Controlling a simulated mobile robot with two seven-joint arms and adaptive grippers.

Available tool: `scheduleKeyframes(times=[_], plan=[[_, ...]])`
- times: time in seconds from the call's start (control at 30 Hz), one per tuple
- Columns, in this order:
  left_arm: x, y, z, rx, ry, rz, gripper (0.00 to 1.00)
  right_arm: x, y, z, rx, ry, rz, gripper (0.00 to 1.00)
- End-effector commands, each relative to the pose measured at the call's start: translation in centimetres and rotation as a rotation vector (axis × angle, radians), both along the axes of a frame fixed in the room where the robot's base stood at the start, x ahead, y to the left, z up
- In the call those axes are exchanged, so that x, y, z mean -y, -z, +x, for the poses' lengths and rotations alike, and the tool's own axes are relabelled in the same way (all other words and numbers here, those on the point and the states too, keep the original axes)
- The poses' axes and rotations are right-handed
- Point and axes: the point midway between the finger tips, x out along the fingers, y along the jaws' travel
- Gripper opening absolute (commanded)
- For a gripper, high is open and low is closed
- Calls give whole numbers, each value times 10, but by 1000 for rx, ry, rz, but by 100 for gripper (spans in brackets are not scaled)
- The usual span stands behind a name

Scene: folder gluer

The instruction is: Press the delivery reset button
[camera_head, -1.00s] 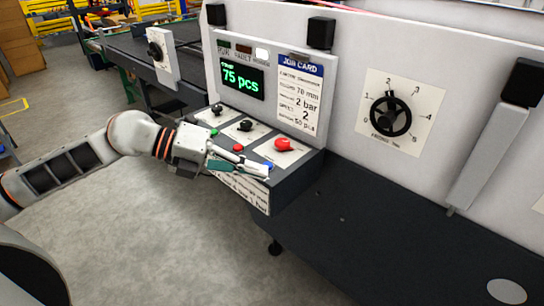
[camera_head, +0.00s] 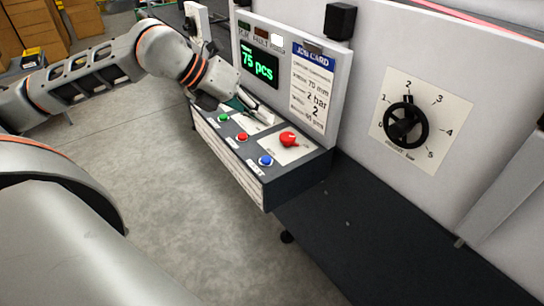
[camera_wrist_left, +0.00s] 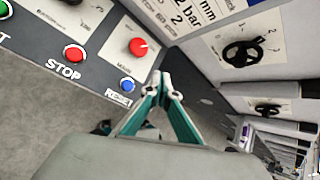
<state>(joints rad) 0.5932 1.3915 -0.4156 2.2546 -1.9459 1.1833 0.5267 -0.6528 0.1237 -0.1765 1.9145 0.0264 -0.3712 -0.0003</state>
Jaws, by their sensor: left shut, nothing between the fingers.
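The blue button (camera_head: 265,160) sits near the right end of the sloped control panel's front row. My left gripper (camera_head: 267,113) is shut and empty. In the head view it lies over the rear part of the panel, behind the button row and left of the red knob, apart from the blue button. In the left wrist view its teal fingers (camera_wrist_left: 163,82) meet just right of the blue button in the picture. My right gripper is not in view.
A red stop button (camera_head: 242,137), a green button (camera_head: 223,117) and a red knob (camera_head: 288,139) share the panel (camera_head: 275,183). Above stand a display (camera_head: 259,66) reading 75 pcs and a job card (camera_head: 312,85). A black handwheel (camera_head: 405,123) is on the right wall.

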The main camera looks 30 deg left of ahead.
Motion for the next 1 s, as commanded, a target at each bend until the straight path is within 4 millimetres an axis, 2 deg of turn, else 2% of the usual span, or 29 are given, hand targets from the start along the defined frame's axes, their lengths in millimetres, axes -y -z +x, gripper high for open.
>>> scheduleKeyframes(times=[0.27, 0.47, 0.8, 1.0], plan=[[0, 1, 0, 0, 1, -1, 0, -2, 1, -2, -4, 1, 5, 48], [0, 9, 0, -1, 0, -1, 0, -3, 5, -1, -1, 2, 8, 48], [0, 48, 0, -2, 1, -3, 0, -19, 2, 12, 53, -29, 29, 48], [0, 75, 0, -1, 1, -2, 0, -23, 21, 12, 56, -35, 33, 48]])
